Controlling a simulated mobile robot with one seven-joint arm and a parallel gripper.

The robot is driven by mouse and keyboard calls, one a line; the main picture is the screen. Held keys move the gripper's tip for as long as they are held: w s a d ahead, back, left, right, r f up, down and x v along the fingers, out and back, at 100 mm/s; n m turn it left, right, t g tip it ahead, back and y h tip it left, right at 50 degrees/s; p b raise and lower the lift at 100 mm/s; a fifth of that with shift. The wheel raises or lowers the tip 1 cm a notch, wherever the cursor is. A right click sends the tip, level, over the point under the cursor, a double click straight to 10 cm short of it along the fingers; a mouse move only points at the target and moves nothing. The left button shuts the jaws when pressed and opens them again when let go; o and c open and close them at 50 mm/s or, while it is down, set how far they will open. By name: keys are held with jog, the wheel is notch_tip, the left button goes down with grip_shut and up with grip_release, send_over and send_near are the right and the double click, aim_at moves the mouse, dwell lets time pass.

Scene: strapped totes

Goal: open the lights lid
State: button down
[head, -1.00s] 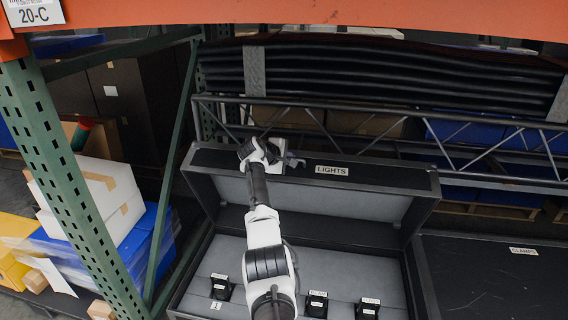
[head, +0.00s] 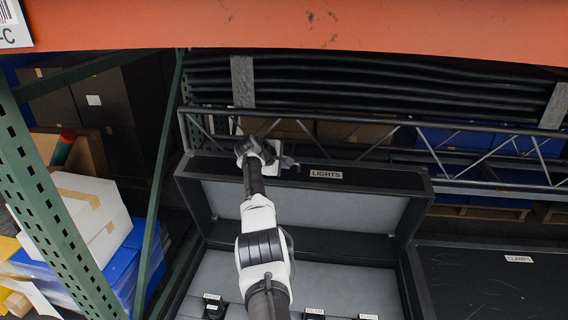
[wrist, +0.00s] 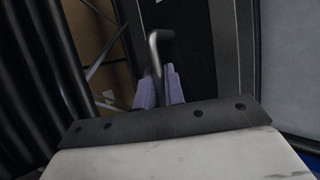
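The black lights case has its lid (head: 375,183) raised and tilted back, with its grey lining showing. A white LIGHTS label (head: 326,174) is on the lid's edge. My gripper (head: 284,162) is at the lid's upper edge, left of the label. In the wrist view, my two pale lilac fingers (wrist: 158,88) are close together around a bent dark grey handle (wrist: 160,36) beside the lid. The fingers look shut on it, though the contact is partly hidden. The case's grey interior (head: 335,286) shows below the lid, partly covered by my arm.
Small labelled black items (head: 213,306) sit in the case. A closed CLAMPS case (head: 490,290) is at right. A metal truss (head: 400,123) and black rolls lie behind the lid. An orange beam (head: 300,25) crosses above; a green post (head: 50,205) stands left.

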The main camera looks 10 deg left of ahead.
jog(key=c, duration=1.8)
grip_release()
jog(key=shift+f, duration=0.3)
jog(key=shift+o, duration=0.2)
jog(key=shift+s+a+r, duration=0.1)
jog(key=b+v, duration=0.3)
jog(key=v, duration=1)
jog(key=shift+s+r+b, duration=0.2)
jog(key=shift+r+b, duration=0.1)
jog(key=shift+b, duration=0.05)
jog(key=shift+a, duration=0.1)
